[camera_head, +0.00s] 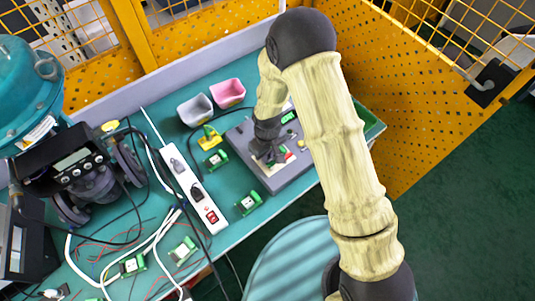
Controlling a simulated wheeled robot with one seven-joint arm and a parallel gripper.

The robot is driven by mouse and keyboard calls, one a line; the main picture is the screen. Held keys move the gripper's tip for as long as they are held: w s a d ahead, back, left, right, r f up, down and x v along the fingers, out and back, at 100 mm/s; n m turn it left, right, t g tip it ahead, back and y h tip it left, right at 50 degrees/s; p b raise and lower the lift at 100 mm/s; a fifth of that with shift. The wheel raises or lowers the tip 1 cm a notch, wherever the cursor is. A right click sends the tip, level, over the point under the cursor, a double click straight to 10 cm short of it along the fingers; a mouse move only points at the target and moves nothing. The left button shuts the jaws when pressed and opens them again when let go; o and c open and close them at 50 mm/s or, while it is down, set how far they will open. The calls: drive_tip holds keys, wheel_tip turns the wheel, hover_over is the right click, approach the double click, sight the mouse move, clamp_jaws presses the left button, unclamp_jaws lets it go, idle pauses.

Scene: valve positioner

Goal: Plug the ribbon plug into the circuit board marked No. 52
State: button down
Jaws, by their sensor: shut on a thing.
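My gripper (268,156) points down over the dark grey housing (297,170) on the right part of the bench. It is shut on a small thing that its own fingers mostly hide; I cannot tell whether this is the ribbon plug. Small green, white and red parts (287,156) show right beside the fingers. Small green-and-white boards lie around: one (216,159) left of the housing, one (248,203) below it, and others (183,250) at the lower left. Their numbers are too small to read, so I cannot tell which is No. 52.
A white power strip (194,188) with dark cables lies left of the housing. Grey (195,110) and pink (228,93) bins stand at the back. A black-and-teal valve device (80,165) and loose wires crowd the left. Yellow fencing (180,75) encloses the back.

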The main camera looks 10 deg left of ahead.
drive_tip(key=c, duration=1.4)
unclamp_jaws()
drive_tip(key=shift+f, duration=0.1)
drive_tip(key=shift+w, duration=0.15)
drive_tip(key=shift+c, duration=0.3)
drive_tip(key=shift+r, duration=0.2)
